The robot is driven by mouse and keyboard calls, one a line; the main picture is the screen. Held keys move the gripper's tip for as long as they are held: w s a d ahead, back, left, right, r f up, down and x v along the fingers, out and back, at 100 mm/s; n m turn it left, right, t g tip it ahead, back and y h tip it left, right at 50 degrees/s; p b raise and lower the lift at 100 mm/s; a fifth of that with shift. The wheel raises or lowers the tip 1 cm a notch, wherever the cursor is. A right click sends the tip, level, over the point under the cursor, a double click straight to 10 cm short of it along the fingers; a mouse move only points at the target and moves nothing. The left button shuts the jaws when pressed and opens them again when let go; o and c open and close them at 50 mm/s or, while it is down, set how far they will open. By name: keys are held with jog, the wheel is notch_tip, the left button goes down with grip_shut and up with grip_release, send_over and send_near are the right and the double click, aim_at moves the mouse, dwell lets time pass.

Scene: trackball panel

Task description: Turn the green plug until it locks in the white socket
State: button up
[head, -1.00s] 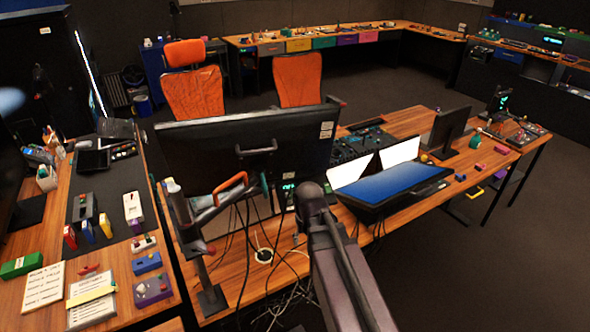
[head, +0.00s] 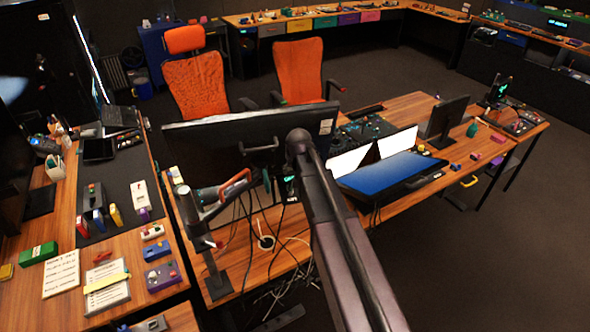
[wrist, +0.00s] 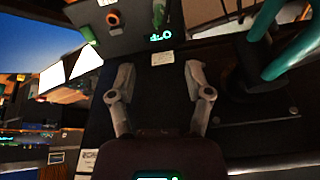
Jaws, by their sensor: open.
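My gripper (wrist: 160,72) is open and empty in the wrist view, its two fingers spread apart over a dark surface. A dark panel (wrist: 125,38) lies beyond the fingertips. A small green part (wrist: 158,14) shows on it at the top edge, apart from the fingers; I cannot tell whether it is the green plug. I cannot make out a white socket in the wrist view. In the head view my gripper is hidden behind my arm, and I cannot identify the plug or socket there.
In the head view a large black monitor (head: 220,140) stands close to my arm. A blue-screened display (head: 395,172) lies to the right. Thick teal bars (wrist: 290,48) fill the wrist view's upper right.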

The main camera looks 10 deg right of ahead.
aim_at(291, 183)
jog(key=shift+f, duration=0.1)
jog(key=b+x, duration=1.2)
jog(key=x, duration=0.1)
jog(key=shift+w+f+b, duration=0.1)
jog(key=shift+f+b, duration=0.15)
jog(key=shift+b, duration=0.15)
dwell(0.4)
grip_shut()
dwell(0.5)
jog(key=shift+m, duration=0.5)
jog(key=shift+m+g+h, duration=0.3)
jog(key=shift+m+h, duration=0.2)
jog(key=shift+m, duration=2.5)
